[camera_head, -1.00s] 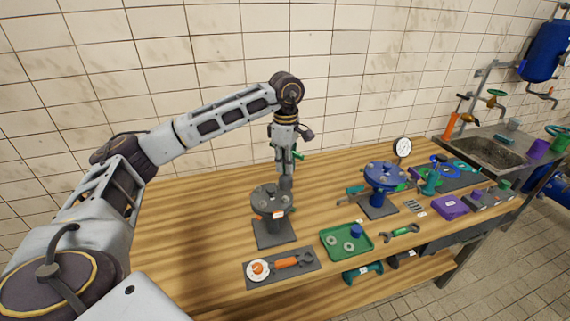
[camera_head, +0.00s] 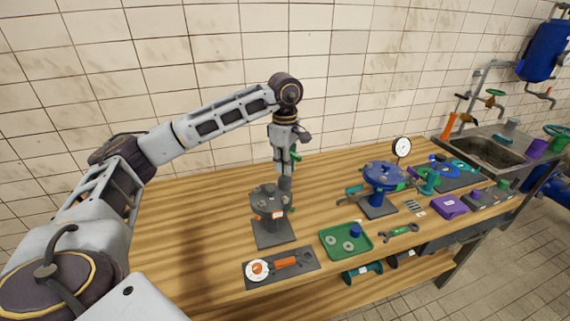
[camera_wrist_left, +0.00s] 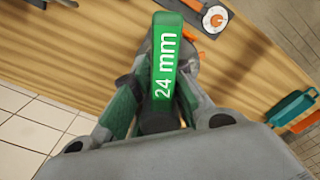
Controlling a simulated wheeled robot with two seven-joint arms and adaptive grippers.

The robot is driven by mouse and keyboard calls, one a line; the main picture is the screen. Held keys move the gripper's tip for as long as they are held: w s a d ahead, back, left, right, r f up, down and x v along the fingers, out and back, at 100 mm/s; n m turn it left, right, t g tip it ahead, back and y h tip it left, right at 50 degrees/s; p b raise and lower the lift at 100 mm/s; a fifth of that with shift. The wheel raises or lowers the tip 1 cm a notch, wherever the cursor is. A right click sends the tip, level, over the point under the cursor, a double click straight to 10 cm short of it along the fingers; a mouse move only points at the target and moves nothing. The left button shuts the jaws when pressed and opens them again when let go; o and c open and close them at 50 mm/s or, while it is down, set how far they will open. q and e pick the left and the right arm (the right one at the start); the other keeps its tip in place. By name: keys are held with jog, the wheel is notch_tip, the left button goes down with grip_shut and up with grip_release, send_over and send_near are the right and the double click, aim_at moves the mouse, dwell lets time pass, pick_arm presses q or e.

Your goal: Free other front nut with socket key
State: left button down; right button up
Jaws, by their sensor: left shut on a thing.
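My left gripper (camera_head: 285,158) is shut on the green socket key, above the grey flange stand (camera_head: 273,228). In the left wrist view the green socket key (camera_wrist_left: 165,62) carries the label "24 mm", with the gripper's fingers (camera_wrist_left: 158,118) on either side of it. In the head view the key's dark lower end (camera_head: 285,184) comes down at the back right of the stand's round top (camera_head: 266,198). I cannot tell whether it sits on a nut. The nut under it is hidden. Bolt heads show on the flange top. My right gripper is not in view.
A green tray (camera_head: 328,252) with rings and a blue part stands right of the stand. A blue flange stand (camera_head: 383,176) is further right. Table left of the grey stand is clear.

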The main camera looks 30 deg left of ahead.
aim_at(285, 178)
pick_arm(q)
jog(key=shift+f, duration=0.15)
jog(key=shift+f+b, duration=1.05)
jog(key=shift+f, duration=0.85)
jog(key=shift+f+b, duration=0.8)
jog(key=shift+f, duration=0.3)
jog(key=shift+n, duration=6.5)
jog(key=shift+r, duration=0.45)
